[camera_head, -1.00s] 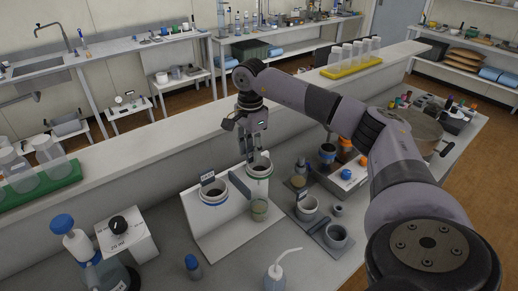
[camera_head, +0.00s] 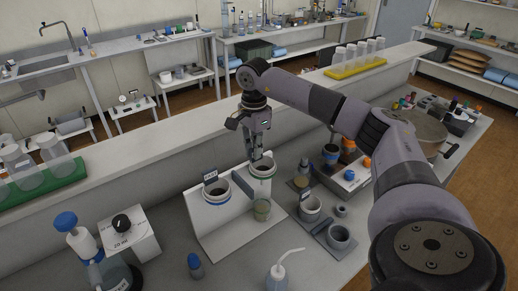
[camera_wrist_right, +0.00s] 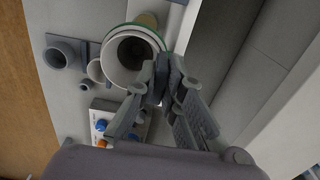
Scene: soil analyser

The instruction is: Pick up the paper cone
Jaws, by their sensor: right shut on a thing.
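The paper cone (camera_wrist_right: 131,55) is white with a dark inside. It sits in the green-rimmed holder on the white stand, and its rim also shows in the head view (camera_head: 263,166). My right gripper (camera_head: 257,155) points down at this holder from above. In the wrist view the fingertips (camera_wrist_right: 160,80) are shut on the cone's rim, at its lower right edge. The cone is still within the green ring (camera_wrist_right: 159,35). The fingers hide part of the rim. My left gripper is out of view.
A blue-rimmed holder (camera_head: 217,194) with dark contents stands just left of the green one. A small beaker (camera_head: 262,210) stands below. Grey cups (camera_head: 310,208) stand to the right, and a wash bottle (camera_head: 280,276) is in front. A raised ledge (camera_head: 150,144) runs behind.

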